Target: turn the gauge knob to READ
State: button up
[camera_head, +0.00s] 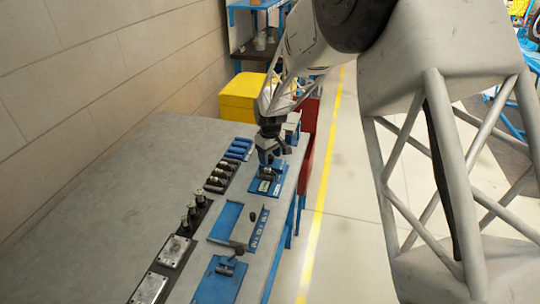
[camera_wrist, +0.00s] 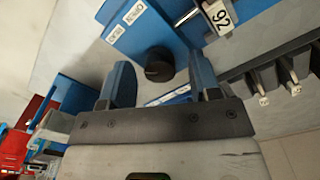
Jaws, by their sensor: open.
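The black round knob (camera_wrist: 158,64) stands on a blue panel (camera_wrist: 168,30) in the wrist view. White labels (camera_wrist: 130,12) with dark print sit beside the knob; the print is too small to read surely, and I cannot tell the knob's setting. My gripper (camera_wrist: 160,72) is open, with one blue-grey finger on each side of the knob in the picture. No contact shows, and I cannot tell how far the tips are from it. In the head view my gripper (camera_head: 268,157) hangs over the blue gauge panel (camera_head: 258,190) and hides part of it.
A "92" tag (camera_wrist: 220,17) is near the knob's panel. A dark rack (camera_head: 216,181) with several parts, blue cylinders (camera_head: 238,149) and another blue panel with a lever (camera_head: 222,275) line the grey bench (camera_head: 110,210). A yellow bin (camera_head: 242,95) stands behind. The bench's left side is clear.

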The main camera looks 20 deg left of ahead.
aim_at(270, 156)
jog(key=shift+r, duration=3.9)
jog(key=shift+d+r, duration=0.15)
jog(key=shift+d, duration=0.1)
jog(key=s+d+r+m, duration=0.2)
jog(key=s+d+r, duration=0.3)
jog(key=d, duration=0.3)
jog(key=s+d+r+m+t, duration=0.1)
jog(key=s+d+r+m, duration=0.1)
jog(key=s+d+r, duration=0.5)
jog(key=s+d+r+m, duration=0.2)
jog(key=s+d+r, duration=0.15)
jog(key=d, duration=0.65)
jog(key=s+d+m, duration=0.2)
jog(key=s+d, duration=0.3)
jog(key=s, duration=0.3)
jog(key=s+d+m+t, duration=0.1)
jog(key=s+d+m, duration=0.1)
jog(key=s+d, duration=0.3)
jog(key=s+d+m, duration=0.1)
jog(key=s+d, duration=0.4)
jog(key=s, duration=0.7)
jog(key=shift+s+d+f+m+t, duration=0.2)
jog(key=shift+s+f+m+t, duration=0.1)
jog(key=shift+s+m, duration=0.1)
